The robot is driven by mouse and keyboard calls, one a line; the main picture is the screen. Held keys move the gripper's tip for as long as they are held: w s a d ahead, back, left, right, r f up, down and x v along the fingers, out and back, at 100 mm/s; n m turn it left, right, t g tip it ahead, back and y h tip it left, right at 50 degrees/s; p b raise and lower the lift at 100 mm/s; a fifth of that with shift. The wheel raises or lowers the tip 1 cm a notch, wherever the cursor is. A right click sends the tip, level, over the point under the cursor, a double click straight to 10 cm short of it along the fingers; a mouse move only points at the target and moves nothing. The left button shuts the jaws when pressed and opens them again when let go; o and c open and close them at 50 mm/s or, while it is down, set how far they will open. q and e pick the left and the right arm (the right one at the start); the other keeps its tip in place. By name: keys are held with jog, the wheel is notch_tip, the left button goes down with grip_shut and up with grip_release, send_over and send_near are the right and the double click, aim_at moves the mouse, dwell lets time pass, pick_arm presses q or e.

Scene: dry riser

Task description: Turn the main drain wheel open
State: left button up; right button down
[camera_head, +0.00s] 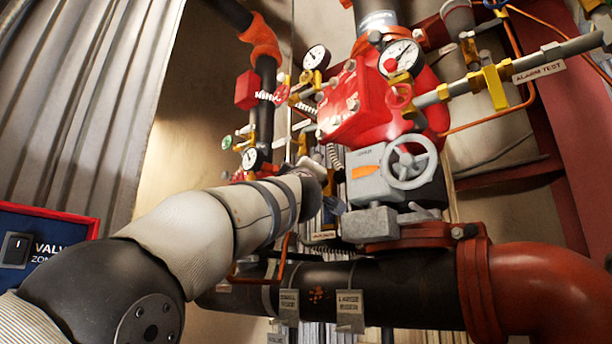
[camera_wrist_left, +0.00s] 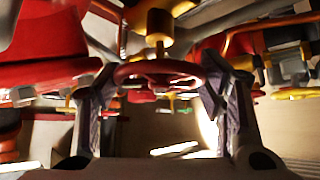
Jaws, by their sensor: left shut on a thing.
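In the left wrist view a red handwheel (camera_wrist_left: 157,72) with a brass-coloured stem sits between the two fingers of my left gripper (camera_wrist_left: 155,84). The gripper is shut on this wheel, one finger at each side of its rim. In the head view my left arm reaches in from the lower left to the pipework, and its wrist hides the gripper's hold and the wheel. I cannot read a main drain label on the held wheel. My right gripper is in neither view.
A grey handwheel (camera_head: 411,162) on a grey gearbox stands right of my left wrist. Above are a red valve body (camera_head: 352,105), gauges (camera_head: 399,57) and a yellow-handled alarm test pipe (camera_head: 540,66). A dark pipe (camera_head: 400,292) crosses below. A blue switch panel (camera_head: 45,235) is at left.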

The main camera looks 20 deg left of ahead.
pick_arm(q)
jog(key=o, duration=1.2)
jog(key=shift+r, duration=0.1)
jog(key=shift+c, duration=0.2)
jog(key=shift+m+t, duration=0.3)
jog(key=shift+m, duration=0.2)
